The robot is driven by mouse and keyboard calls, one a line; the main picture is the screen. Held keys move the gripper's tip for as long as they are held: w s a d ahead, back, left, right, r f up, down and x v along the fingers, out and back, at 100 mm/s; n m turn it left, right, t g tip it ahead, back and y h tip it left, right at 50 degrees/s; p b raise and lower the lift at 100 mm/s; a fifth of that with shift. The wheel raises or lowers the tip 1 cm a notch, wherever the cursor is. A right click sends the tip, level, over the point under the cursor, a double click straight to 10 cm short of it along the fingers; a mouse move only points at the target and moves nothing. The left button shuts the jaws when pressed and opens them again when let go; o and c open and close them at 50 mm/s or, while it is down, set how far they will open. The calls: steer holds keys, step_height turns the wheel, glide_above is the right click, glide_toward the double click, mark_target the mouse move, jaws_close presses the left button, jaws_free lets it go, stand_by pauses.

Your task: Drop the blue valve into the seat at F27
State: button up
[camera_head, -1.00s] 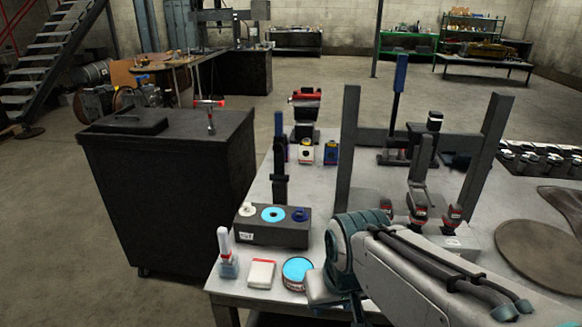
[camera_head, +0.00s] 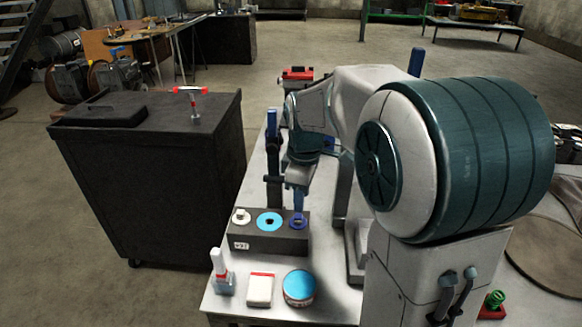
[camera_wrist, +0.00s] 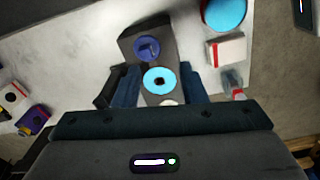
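A dark block (camera_head: 262,241) near the table's front left corner holds a white piece (camera_head: 241,216), a light-blue disc with a dark centre (camera_head: 269,221) and a dark-blue round piece (camera_head: 298,221), which looks like the blue valve. Its label is too small to read surely. My gripper (camera_head: 298,207) points down over the block's right end. The wrist view shows its two dark-blue fingers (camera_wrist: 161,87) apart, with the light-blue disc (camera_wrist: 159,80) framed between them and the dark-blue piece (camera_wrist: 146,48) beyond. I see nothing held. Whether the fingertips touch the block is unclear.
A red-and-white bottle (camera_head: 221,272), a white box (camera_head: 260,289) and a light-blue-lidded tin (camera_head: 299,286) stand in front of the block. A dark upright stand (camera_head: 273,160) rises behind it. A black cabinet (camera_head: 150,180) stands left. My arm hides much of the table.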

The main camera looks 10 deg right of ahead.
mark_target(298, 216)
steer(key=w+n, duration=0.2)
steer(key=w, duration=0.1)
steer(key=shift+w+f, duration=0.1)
steer(key=shift+f, duration=0.2)
step_height(298, 216, down, 9)
steer(key=b, duration=0.6)
steer(key=shift+r, duration=0.1)
jaws_close()
steer(key=shift+r+p, duration=2.25)
steer(key=shift+r, duration=0.85)
steer(key=shift+f, duration=0.1)
